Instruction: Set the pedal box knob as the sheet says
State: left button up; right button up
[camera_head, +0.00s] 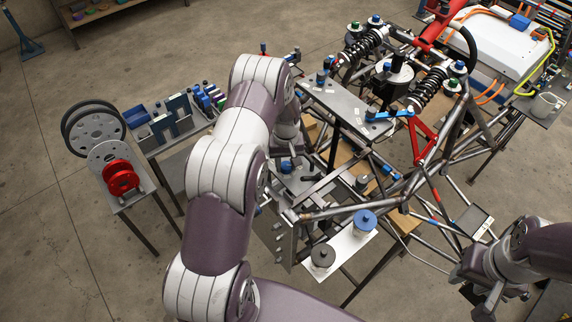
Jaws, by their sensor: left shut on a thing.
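My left arm reaches over the front of the tube chassis (335,211), and its wrist points down. My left gripper (286,160) is low over the metal pedal box area (300,182), shut on what seems to be the pedal box knob; the fingers and the knob are mostly hidden by the wrist. The knob's setting cannot be read. My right gripper (487,300) is at the lower right, apart from the chassis; its finger opening is unclear. No sheet with readable writing can be made out.
A white board (345,246) beside the chassis carries a blue-topped pot (364,221) and a grey-topped pot (322,257). At left stand a bench with blue bins (165,125) and a stand with a red wheel (121,177). A mug (544,105) sits at right.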

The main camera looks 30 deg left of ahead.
aim_at(287, 165)
pick_arm(q)
jog(key=m+b, duration=0.2)
jog(key=m, duration=0.2)
jog(key=shift+f+m+b, duration=0.1)
jog(key=shift+m+b, duration=1.05)
jog(key=shift+m, duration=1.35)
jog(key=o, duration=1)
jog(key=shift+o, duration=0.2)
notch_tip(287, 165, up, 13)
jog(key=b, duration=0.2)
